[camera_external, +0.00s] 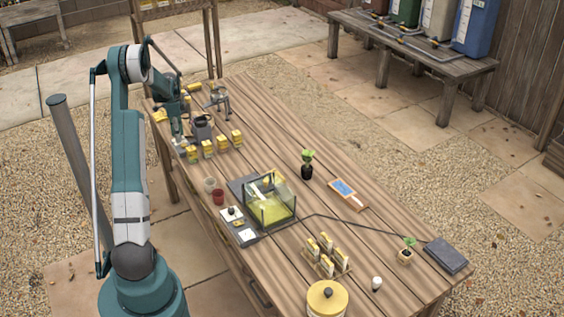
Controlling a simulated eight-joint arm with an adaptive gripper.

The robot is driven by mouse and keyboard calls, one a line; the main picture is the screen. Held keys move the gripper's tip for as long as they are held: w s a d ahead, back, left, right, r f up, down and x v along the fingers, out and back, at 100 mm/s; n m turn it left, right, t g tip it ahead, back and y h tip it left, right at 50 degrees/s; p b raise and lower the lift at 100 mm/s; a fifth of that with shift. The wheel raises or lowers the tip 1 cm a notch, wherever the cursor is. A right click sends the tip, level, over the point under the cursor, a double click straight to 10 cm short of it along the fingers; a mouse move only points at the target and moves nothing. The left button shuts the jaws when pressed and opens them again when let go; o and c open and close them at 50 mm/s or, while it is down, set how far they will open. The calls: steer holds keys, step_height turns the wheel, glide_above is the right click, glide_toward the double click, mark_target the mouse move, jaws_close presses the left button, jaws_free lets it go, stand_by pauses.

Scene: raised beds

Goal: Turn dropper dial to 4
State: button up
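The dropper and its dial are too small for me to single out with certainty. A white plate (228,218) with a small dark knob on it lies left of a clear box (264,204) with yellow inside; I cannot read any numbers on it. A grey device (203,128) stands at the table's far left, behind a row of yellow-and-white blocks. My gripper (179,143) is at the far left end of the table, beside the grey device and the blocks. Its fingers are too small and partly hidden to tell whether they are open or shut.
Yellow-and-white blocks (208,149) stand near my gripper. A red cup (218,197), a dark potted plant (307,166), a blue-faced board (345,192), a block rack (327,258) and a yellow-banded tub (327,300) are also on the table (300,120). The far right edge is fairly clear.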

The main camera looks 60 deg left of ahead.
step_height(320, 180, up, 12)
stand_by(0.6)
steer(key=shift+f, duration=0.1)
stand_by(0.5)
